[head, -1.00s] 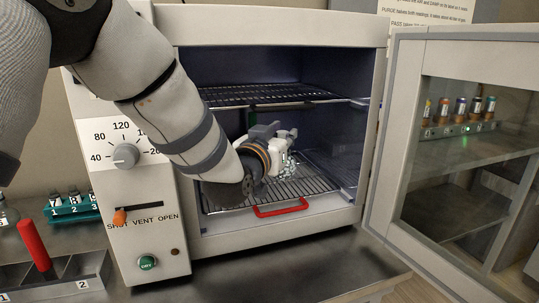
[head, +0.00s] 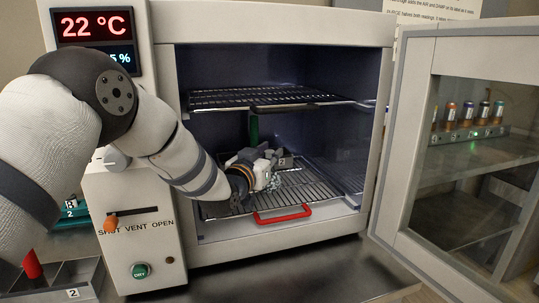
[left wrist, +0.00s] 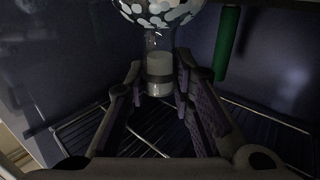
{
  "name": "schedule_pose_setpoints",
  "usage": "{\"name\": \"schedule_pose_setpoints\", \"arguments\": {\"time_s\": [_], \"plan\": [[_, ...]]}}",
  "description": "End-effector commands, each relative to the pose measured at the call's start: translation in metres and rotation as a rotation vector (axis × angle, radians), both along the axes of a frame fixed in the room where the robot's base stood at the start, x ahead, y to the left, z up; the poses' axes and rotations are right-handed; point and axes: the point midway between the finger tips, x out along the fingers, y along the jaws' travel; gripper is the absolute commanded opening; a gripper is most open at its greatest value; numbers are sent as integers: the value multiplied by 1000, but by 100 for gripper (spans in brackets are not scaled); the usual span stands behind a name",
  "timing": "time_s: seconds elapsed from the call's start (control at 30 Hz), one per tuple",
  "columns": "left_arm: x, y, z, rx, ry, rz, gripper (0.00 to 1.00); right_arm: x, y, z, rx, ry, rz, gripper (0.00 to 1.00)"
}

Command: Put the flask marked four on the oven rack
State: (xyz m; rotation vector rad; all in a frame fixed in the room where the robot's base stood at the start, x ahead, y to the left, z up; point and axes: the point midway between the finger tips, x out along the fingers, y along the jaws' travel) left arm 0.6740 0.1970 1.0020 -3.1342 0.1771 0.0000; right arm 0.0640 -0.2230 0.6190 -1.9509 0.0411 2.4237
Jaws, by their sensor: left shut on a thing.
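My left gripper (head: 272,167) is inside the open oven, above the lower wire rack (head: 318,186). It is shut on a glass flask (head: 292,180), which shows only as a small speckled patch in the head view. In the left wrist view, the flask's neck (left wrist: 160,68) with a pale band is between the fingers, and its speckled bulb (left wrist: 160,12) is at the top edge. No number on it can be read. I cannot tell whether the flask touches the rack. The lower rack has a red front handle (head: 283,214). My right gripper is not in view.
An upper wire rack (head: 265,97) is above the gripper. A green rod (head: 253,128) hangs behind it. The oven's glass door (head: 400,150) stands open at right. The control panel (head: 135,222) is at left, close to my arm. The lower rack's right side is clear.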

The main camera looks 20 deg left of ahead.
Motion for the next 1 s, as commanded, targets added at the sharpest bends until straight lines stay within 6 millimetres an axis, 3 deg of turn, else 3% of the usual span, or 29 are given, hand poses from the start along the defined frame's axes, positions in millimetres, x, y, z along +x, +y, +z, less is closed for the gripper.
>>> {"name": "schedule_pose_setpoints", "arguments": {"time_s": [0.2,0.23,0.3,0.33,0.67,0.77,1.0], "plan": [[0,0,-2,0,-1,0,0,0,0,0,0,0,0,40],[0,0,-3,0,0,0,24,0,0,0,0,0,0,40],[0,0,-2,0,-1,0,40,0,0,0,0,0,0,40],[0,0,-2,0,-1,0,42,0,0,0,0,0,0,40],[0,0,4,0,-4,0,42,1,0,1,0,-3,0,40],[-17,1,7,0,-5,-1,42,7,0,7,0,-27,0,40],[-79,9,9,0,-8,-1,42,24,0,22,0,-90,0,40]]}}
